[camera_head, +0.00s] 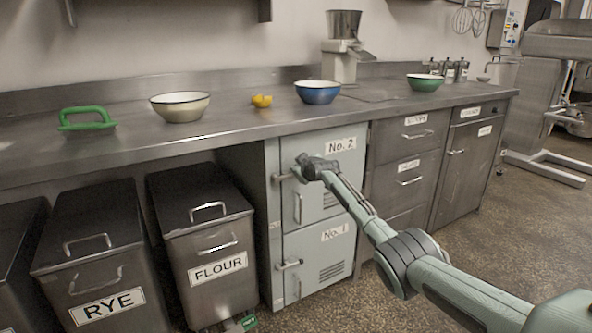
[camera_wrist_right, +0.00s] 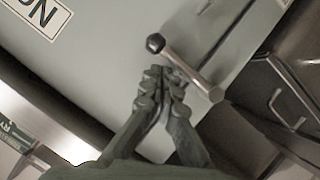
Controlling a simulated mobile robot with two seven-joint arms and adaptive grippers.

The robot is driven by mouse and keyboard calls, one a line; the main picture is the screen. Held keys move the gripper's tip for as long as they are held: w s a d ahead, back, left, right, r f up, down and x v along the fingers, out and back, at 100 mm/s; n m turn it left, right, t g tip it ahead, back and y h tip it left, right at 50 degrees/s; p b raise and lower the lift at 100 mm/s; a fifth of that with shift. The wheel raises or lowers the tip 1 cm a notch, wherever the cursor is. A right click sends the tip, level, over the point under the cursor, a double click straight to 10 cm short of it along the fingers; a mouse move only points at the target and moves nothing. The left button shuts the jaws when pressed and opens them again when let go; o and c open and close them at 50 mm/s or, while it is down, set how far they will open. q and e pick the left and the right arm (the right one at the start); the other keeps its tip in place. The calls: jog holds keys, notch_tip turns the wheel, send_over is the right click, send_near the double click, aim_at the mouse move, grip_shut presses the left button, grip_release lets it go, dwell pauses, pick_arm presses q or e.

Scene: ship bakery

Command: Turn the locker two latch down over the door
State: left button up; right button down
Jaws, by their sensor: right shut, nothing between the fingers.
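Locker two (camera_head: 325,180) is the pale green upper door marked "No. 2", and it looks closed. In the right wrist view the latch (camera_wrist_right: 190,70) is a metal bar with a black knob at one end, slanting across the picture. My right gripper (camera_head: 303,160) is in front of the door's upper left. Its fingers (camera_wrist_right: 163,78) are shut and empty, with tips right at the bar; I cannot tell whether they touch. My left gripper is out of view.
Below is locker one (camera_head: 310,265) with its own latch (camera_head: 289,264) and handle. A flour bin (camera_head: 208,245) stands left, drawers (camera_head: 408,170) right. The floor in front is open.

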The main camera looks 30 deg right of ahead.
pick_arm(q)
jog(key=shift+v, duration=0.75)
pick_arm(e)
jog(key=shift+d+f, duration=0.1)
jog(key=shift+f, duration=0.1)
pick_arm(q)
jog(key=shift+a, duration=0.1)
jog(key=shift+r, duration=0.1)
pick_arm(e)
jog(key=r+p, duration=0.2)
jog(key=r, duration=0.1)
jog(key=r+p, duration=0.1)
jog(key=shift+w+r+p, duration=0.25)
jog(key=shift+p, duration=0.15)
pick_arm(q)
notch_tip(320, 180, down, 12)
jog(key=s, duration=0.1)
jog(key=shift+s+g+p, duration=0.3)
jog(key=shift+p, duration=0.05)
pick_arm(e)
jog(key=d+v, duration=0.1)
jog(key=v, duration=0.8)
jog(key=shift+s+d+r, duration=0.2)
jog(key=shift+s+d, duration=0.1)
jog(key=shift+d, duration=0.05)
